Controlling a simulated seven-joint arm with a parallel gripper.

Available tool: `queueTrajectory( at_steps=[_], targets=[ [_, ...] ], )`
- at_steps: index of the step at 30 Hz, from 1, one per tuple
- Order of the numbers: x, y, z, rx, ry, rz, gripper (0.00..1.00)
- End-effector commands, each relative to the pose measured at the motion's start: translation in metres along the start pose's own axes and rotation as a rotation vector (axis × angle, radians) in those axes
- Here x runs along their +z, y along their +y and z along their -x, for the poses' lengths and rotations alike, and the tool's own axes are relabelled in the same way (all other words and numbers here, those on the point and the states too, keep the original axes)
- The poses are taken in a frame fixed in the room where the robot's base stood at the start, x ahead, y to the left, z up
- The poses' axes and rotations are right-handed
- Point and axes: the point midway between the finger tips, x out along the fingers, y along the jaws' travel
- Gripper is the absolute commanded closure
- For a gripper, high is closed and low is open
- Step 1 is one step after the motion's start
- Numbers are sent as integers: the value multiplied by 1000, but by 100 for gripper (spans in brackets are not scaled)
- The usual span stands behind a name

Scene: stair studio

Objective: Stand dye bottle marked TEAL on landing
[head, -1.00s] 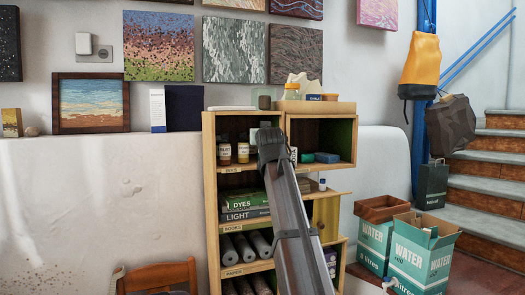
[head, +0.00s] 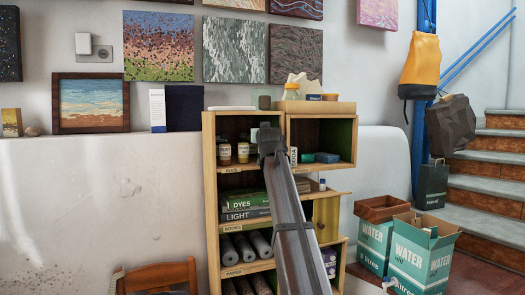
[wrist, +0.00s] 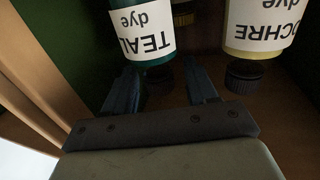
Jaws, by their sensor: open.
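The dye bottle marked TEAL (wrist: 142,42) shows upside down in the wrist view, with a white label, teal body and dark cap. My gripper (wrist: 160,70) is open, its two fingers on either side of the bottle's cap end; I cannot tell whether they touch it. A bottle marked OCHRE (wrist: 258,30) stands close to the right finger in that view. The landing cannot be made out for certain; stairs (head: 490,160) rise at the right.
Two dye bottles (head: 234,152) stand in the unit's upper left compartment. A wooden compartment wall (wrist: 45,75) is close to the left finger in the wrist view. Water boxes (head: 420,255) stand on the floor at the right, before the stairs. A chair (head: 160,276) is at lower left.

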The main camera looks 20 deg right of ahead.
Motion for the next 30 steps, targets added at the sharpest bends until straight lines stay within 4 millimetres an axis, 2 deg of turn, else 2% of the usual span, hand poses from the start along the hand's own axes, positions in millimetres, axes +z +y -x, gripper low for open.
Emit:
queueTrajectory(
  at_steps=[2,19,30],
  targets=[
    [0,0,0,0,0,0,45],
    [0,0,0,0,1,0,99],
    [-1,0,0,0,1,0,100]
  ],
)
